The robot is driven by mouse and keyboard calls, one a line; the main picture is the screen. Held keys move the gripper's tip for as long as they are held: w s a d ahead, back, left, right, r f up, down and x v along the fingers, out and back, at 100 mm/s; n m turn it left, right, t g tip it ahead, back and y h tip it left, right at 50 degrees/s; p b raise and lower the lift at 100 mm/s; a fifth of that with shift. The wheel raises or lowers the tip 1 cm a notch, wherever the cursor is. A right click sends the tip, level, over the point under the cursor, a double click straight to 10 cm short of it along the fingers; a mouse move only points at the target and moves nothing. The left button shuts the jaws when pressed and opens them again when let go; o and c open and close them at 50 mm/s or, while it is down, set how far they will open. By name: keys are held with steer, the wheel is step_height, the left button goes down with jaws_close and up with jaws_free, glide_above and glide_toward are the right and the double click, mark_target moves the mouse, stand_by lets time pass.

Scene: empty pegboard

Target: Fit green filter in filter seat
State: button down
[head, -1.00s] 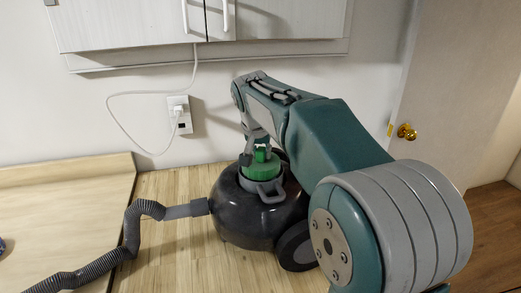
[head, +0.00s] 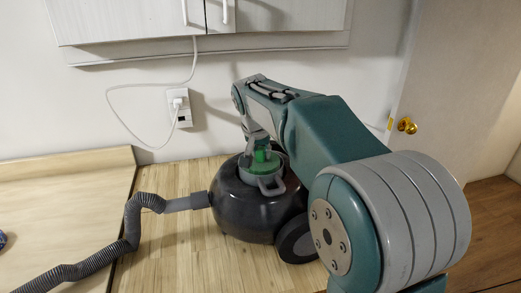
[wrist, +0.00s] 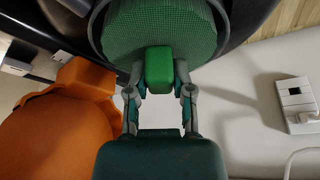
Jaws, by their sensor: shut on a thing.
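The green filter (head: 262,168) is a round mesh disc with a block-shaped green handle on top. It sits at the opening on top of the black vacuum canister (head: 240,215), within the grey ring of the filter seat (head: 268,189). In the wrist view the green mesh (wrist: 150,22) lies inside a dark rim (wrist: 97,28); I cannot tell whether it is fully down. My gripper (wrist: 160,75) is shut on the handle, one finger on each side. In the head view my gripper (head: 262,150) comes from above and partly hides the handle.
A ribbed grey hose (head: 132,225) runs left from the canister over the wooden counter (head: 180,250). A wall socket (head: 180,108) with a white cable is behind, below the cabinet (head: 130,25). An orange object (wrist: 55,135) is at left in the wrist view. A door is at right.

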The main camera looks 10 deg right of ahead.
steer(key=shift+f, duration=0.8)
steer(key=shift+c, duration=2.1)
jaws_free()
steer(key=v, duration=1.1)
steer(key=shift+a+r, duration=0.15)
steer(key=shift+r, duration=0.2)
steer(key=shift+s, duration=0.15)
